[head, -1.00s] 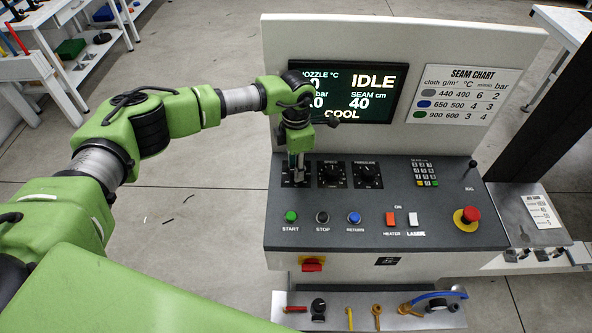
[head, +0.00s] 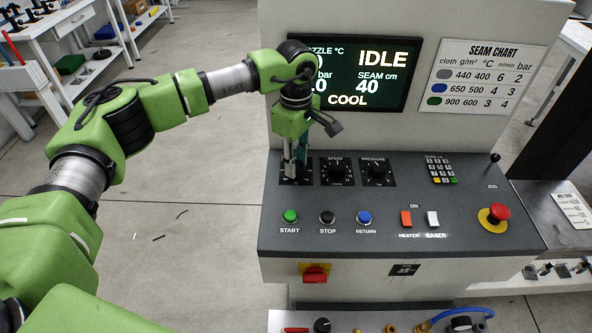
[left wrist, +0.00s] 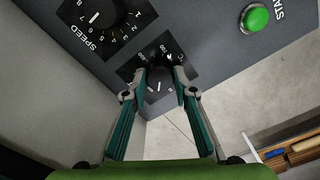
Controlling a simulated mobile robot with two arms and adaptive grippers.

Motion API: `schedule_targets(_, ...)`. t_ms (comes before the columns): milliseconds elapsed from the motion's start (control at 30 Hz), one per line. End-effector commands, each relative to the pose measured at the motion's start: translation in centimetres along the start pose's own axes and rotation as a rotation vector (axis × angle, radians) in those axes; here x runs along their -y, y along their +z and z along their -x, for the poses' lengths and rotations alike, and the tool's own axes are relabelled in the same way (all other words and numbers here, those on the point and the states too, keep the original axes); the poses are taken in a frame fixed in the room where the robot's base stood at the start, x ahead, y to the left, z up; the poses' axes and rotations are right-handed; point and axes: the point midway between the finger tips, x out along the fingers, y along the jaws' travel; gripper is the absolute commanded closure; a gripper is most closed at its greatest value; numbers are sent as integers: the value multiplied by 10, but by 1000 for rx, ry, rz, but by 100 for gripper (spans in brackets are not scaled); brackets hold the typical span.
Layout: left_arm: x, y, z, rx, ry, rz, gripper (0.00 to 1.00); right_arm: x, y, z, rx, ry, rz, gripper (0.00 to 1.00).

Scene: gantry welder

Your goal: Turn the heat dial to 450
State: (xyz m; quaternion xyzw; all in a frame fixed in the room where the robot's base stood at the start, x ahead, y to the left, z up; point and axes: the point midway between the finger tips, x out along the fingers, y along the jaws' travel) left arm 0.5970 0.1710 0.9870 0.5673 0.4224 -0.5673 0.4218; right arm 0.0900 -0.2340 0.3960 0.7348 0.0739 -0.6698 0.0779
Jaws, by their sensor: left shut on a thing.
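The heat dial (left wrist: 159,84) is a black knob with a white pointer line, at the left end of the dial row on the grey console. My left gripper (left wrist: 154,92) points down at it, with one finger on each side, shut on the knob. In the head view my left gripper (head: 294,172) covers most of the dial. The numbers around the dial are partly hidden by the fingers, so its setting is hard to read. The screen (head: 355,75) shows IDLE and COOL; its nozzle temperature is partly hidden by my arm. My right gripper is not in view.
The speed dial (head: 337,172) and pressure dial (head: 376,172) sit to the right of the heat dial. The green start button (head: 290,216) is in front of it. A red emergency stop (head: 494,215) and a seam chart (head: 486,75) are further right.

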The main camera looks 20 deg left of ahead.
Motion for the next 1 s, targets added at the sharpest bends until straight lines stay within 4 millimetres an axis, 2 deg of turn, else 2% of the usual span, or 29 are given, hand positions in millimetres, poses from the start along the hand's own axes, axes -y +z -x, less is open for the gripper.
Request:
schedule_targets(33, -2, 0, -3, 2, 6, -43, 96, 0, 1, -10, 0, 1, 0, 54)
schedule_targets(400, -2, 1, -1, 1, 6, -392, 96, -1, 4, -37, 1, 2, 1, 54)
schedule_targets(700, -1, 1, 0, 1, 5, -627, 96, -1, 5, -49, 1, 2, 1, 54)
schedule_targets(1000, -1, 1, 2, 1, 5, -764, 96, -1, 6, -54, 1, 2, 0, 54)
